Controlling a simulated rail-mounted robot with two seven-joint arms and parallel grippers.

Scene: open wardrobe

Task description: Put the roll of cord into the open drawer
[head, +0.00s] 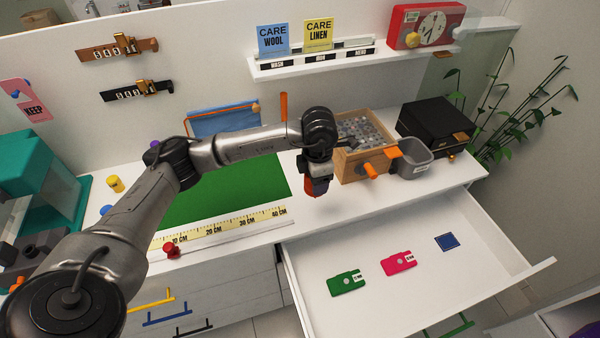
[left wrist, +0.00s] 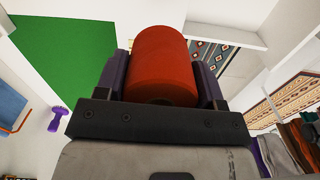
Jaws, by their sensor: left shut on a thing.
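My left gripper (head: 317,180) is shut on an orange-red roll of cord (left wrist: 162,62). In the head view only a small part of the roll (head: 312,190) shows below the gripper, above the front part of the worktop, right of the green mat. In the left wrist view the roll's round side sits between the two dark fingers (left wrist: 160,80). The open drawer (head: 310,270) is pulled out below the worktop, in front and to the right of my gripper. My right gripper is out of view.
In the drawer lie a green tag (head: 346,284), a pink tag (head: 399,263) and a blue square (head: 447,242), with bare floor around them. A wooden box (head: 350,168), a grey bin (head: 413,160) and a black box (head: 436,124) stand right of my gripper.

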